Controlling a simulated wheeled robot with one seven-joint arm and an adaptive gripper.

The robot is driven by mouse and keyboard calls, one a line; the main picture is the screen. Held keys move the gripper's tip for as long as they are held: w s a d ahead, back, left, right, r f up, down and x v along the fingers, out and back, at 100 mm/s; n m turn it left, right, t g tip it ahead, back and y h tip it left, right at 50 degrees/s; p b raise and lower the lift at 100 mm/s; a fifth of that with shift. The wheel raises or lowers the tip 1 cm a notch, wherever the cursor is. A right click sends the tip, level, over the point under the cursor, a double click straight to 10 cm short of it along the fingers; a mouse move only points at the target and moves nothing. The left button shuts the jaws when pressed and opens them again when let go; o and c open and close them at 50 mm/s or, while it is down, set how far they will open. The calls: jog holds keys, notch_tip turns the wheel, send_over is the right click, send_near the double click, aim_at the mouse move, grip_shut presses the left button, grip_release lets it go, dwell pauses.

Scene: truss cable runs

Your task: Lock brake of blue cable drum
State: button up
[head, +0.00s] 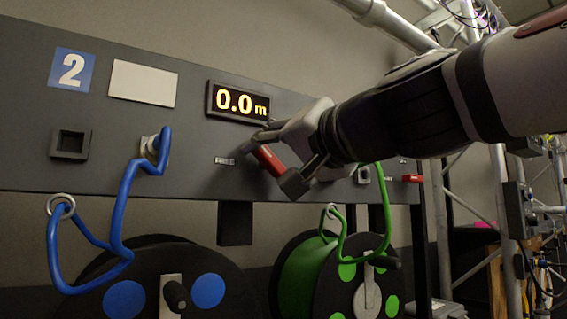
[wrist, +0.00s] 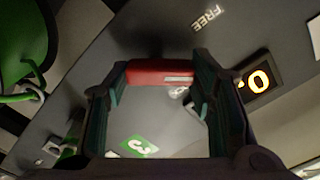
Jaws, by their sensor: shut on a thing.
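The blue cable drum (head: 165,285) stands at the lower left in the head view, below the dark panel (head: 190,180). Its blue cable (head: 119,205) runs through a ring and up to a socket on the panel. A red brake lever (head: 267,160) sits on the panel below the display. My gripper (head: 272,162) is shut on this lever. In the wrist view the red lever (wrist: 160,75) lies across between the fingers of my gripper (wrist: 160,85). A "FREE" label (wrist: 209,18) shows beyond it. The lever's pivot is mostly hidden.
A green drum (head: 335,275) stands right of the blue one, with another red lever (head: 412,178) above. Truss poles (head: 500,200) stand at the right.

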jog(key=m, duration=0.4)
jog(key=shift+w+d+m, duration=0.1)
jog(key=shift+d+m, duration=0.05)
jog(key=shift+m, duration=2.65)
jog(key=shift+f, duration=0.1)
jog(key=o, duration=1.2)
jog(key=shift+c, duration=0.2)
jog(key=v, duration=1.2)
jog(key=shift+d, duration=0.1)
